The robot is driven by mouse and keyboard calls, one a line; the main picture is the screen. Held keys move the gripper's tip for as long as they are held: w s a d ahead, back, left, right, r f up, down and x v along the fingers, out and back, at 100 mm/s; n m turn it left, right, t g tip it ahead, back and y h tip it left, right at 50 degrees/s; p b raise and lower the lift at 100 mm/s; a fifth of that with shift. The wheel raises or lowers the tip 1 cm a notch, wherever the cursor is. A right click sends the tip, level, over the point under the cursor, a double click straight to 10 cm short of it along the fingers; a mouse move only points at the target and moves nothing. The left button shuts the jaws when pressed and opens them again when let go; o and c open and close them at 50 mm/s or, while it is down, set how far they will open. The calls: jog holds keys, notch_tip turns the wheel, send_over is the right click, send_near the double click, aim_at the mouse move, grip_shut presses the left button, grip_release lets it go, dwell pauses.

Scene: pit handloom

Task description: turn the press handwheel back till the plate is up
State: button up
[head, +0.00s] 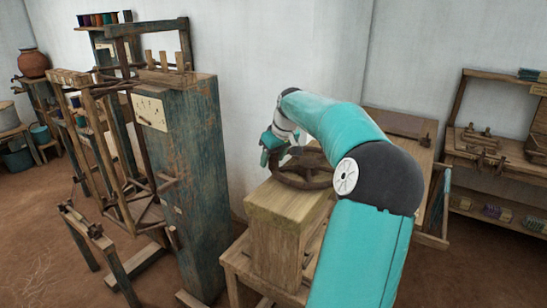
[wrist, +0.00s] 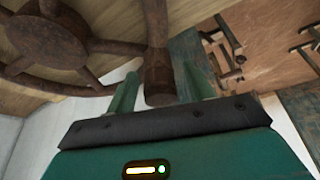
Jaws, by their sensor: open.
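The brown press handwheel (head: 308,172) lies flat above the pale wooden press block (head: 285,218) in the head view. In the wrist view its rim and spokes (wrist: 95,46) fill the upper left. A knob-like handle (wrist: 158,78) stands out from the rim. My gripper (head: 268,152) is at the wheel's left side in the head view. In the wrist view its two green fingers (wrist: 160,90) are apart, one on each side of the handle. I cannot tell whether they touch it. The press plate cannot be made out.
A tall blue-green cabinet (head: 183,190) and loom frame stand left of the press. The press stands on a low wooden bench (head: 240,268). A wooden table (head: 400,124) is behind my arm, and shelves (head: 495,150) stand at the right.

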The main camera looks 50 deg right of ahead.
jog(key=shift+c, duration=0.2)
grip_shut()
jog(key=shift+s, duration=0.15)
